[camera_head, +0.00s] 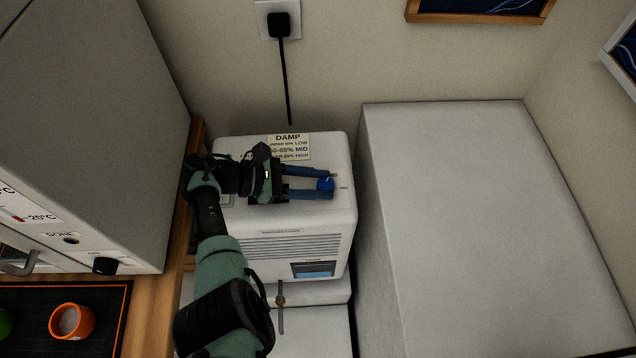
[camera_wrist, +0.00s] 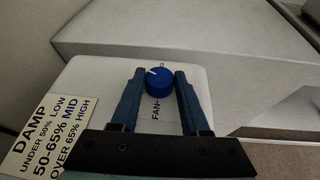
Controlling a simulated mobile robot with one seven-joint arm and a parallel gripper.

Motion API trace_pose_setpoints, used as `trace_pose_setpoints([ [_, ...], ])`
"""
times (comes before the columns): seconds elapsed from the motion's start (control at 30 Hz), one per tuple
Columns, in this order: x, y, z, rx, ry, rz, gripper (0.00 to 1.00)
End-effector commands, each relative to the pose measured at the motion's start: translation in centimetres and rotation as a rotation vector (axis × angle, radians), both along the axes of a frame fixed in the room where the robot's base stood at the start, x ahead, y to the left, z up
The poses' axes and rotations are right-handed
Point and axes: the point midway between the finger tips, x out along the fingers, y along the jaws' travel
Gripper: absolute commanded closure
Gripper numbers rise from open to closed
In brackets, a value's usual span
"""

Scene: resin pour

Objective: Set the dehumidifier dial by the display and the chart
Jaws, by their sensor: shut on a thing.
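The white dehumidifier (camera_head: 340,222) stands against the wall. Its blue dial (camera_head: 326,184) is on the top face near the right end; it also shows in the wrist view (camera_wrist: 159,83), with a white pointer line toward its upper left. My gripper (camera_head: 328,184) reaches across the top from the left, its two blue fingers shut on the dial from either side. The damp chart (camera_head: 289,147) lies on the top at the back; in the wrist view it reads under 50% low, 50-65% mid, over 65% high. The display (camera_head: 314,270) on the front is too small to read.
A large white box-like block (camera_head: 490,220) stands right of the dehumidifier. A grey cabinet (camera_head: 90,120) with a black knob (camera_head: 105,266) stands left, close to my arm. An orange cup (camera_head: 72,321) sits on a dark mat at lower left. A black plug (camera_head: 279,25) hangs its cord behind.

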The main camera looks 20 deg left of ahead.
Motion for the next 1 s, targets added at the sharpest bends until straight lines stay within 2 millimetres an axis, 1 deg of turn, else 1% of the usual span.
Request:
trace_pose_setpoints([
  [0.03, 0.0, 0.3, 0.0, 0.006, -0.001, 0.005, 1.0],
  [0.2, 0.0, 0.3, 0.0, 0.005, 0.0, 0.006, 1.0],
  [0.23, 0.0, 0.3, 0.0, 0.005, 0.0, 0.006, 0.51],
  [0.37, 0.0, 0.2, 0.0, 0.003, 0.0, 0.004, 0.28],
  [0.4, 0.0, 0.2, 0.0, 0.003, 0.001, 0.004, 0.25],
  [0.63, 0.0, 0.1, 0.0, 0.001, 0.001, 0.001, 0.25],
  [0.73, 0.0, 0.0, 0.4, 0.002, 0.001, 0.001, 0.25],
  [0.87, 0.0, 0.0, 1.9, 0.003, -0.001, 0.001, 0.25],
  [1.0, 0.0, 0.0, 4.3, 0.003, -0.001, 0.001, 0.25],
])
